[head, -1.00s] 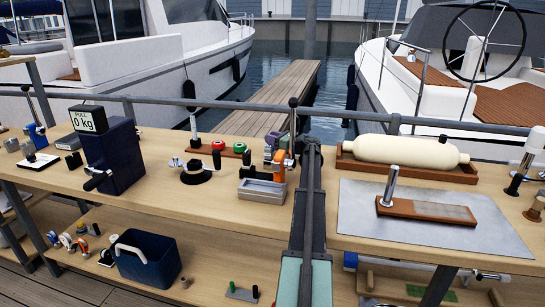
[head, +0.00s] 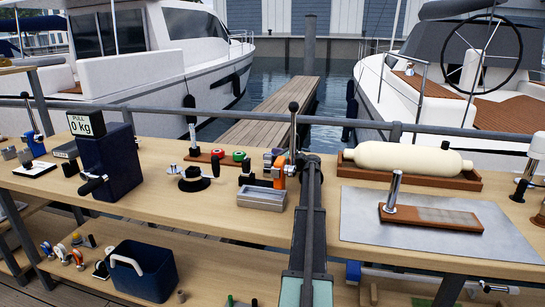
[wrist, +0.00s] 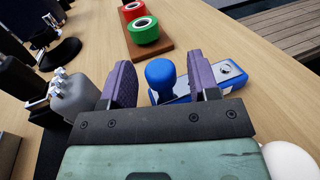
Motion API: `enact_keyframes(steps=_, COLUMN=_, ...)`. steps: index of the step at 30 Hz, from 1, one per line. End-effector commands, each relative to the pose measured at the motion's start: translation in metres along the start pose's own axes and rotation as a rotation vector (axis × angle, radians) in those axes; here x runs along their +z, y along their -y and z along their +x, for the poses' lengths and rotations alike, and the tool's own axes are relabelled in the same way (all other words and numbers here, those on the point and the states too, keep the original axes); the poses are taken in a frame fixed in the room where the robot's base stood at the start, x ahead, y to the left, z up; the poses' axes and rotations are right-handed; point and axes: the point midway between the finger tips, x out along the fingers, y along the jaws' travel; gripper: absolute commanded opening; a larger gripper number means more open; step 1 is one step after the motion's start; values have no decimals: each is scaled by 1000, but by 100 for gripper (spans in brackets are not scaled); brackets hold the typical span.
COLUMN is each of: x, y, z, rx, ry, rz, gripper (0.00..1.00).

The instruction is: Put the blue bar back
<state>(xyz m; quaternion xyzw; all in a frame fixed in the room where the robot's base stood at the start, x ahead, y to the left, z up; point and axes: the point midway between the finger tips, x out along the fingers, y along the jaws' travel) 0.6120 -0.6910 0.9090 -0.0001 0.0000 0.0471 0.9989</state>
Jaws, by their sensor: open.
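In the wrist view, the blue bar (wrist: 232,73) lies on the wooden bench top, with a silvery plate and a round hole at its right end. A rounded blue knob (wrist: 161,76) stands at its left part. My gripper (wrist: 160,72) is open, with one purple finger either side of the knob. The right finger covers part of the bar; contact cannot be told.
A wooden block with red (wrist: 134,11) and green (wrist: 144,31) rolls stands just beyond the bar. A grey tray (head: 262,201) lies in front of my gripper. A navy pull gauge (head: 112,165) stands left, a cream roller (head: 409,158) right. A dark object with grey parts (wrist: 75,97) is close left.

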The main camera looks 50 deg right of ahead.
Motion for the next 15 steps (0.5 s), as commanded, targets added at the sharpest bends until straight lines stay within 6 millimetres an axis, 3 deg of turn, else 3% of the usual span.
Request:
enact_keyframes(steps=5, x=3, y=0, z=-12, rx=-2, ry=0, rz=0, gripper=55)
enact_keyframes(steps=15, x=3, y=-1, z=-98, rx=-2, ry=0, rz=0, gripper=55)
